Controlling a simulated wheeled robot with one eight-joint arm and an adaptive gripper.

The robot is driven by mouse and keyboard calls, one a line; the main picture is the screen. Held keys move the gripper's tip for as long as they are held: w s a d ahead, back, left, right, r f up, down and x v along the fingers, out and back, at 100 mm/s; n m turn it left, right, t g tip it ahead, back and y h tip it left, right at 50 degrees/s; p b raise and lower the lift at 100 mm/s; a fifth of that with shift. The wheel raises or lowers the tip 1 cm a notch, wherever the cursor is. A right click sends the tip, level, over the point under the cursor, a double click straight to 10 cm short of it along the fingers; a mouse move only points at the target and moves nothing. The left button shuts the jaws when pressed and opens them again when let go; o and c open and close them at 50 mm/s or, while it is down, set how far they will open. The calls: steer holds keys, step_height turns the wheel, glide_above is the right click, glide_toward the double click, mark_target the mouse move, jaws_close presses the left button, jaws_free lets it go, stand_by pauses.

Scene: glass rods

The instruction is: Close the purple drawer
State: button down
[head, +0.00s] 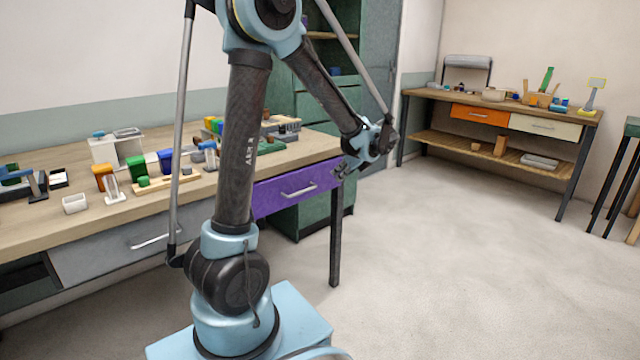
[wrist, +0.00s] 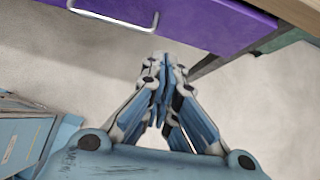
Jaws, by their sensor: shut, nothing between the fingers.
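The purple drawer (head: 285,202) is at the right end of the long wooden workbench (head: 50,222), just under its top. Its front carries a silver bar handle (head: 299,191). In the wrist view the purple front (wrist: 205,22) crosses the top, with the handle (wrist: 118,20) at upper left. I cannot tell how far the drawer stands out. My gripper (head: 340,172) is near the right end of the drawer front. In the wrist view my gripper (wrist: 163,64) is shut and empty, its tips just below the purple front, with no clear contact.
A grey drawer (head: 110,255) is left of the purple one. A dark bench leg (head: 335,240) stands below the purple drawer's right end. A green cabinet (head: 320,100) is behind. A second bench (head: 520,105) stands at the far right. The floor (head: 440,270) between is clear.

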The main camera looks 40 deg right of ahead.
steer(key=shift+m, duration=0.4)
steer(key=shift+w+d+r+x, duration=0.2)
steer(key=shift+w+d+x, duration=0.1)
steer(key=shift+x, duration=1.75)
steer(key=shift+w+d+r+x, duration=0.2)
steer(key=shift+d+x, duration=0.05)
steer(key=shift+x, duration=1.8)
steer(key=shift+w+d+r+x, duration=0.25)
steer(key=shift+d+x, duration=0.05)
steer(key=shift+x, duration=1.75)
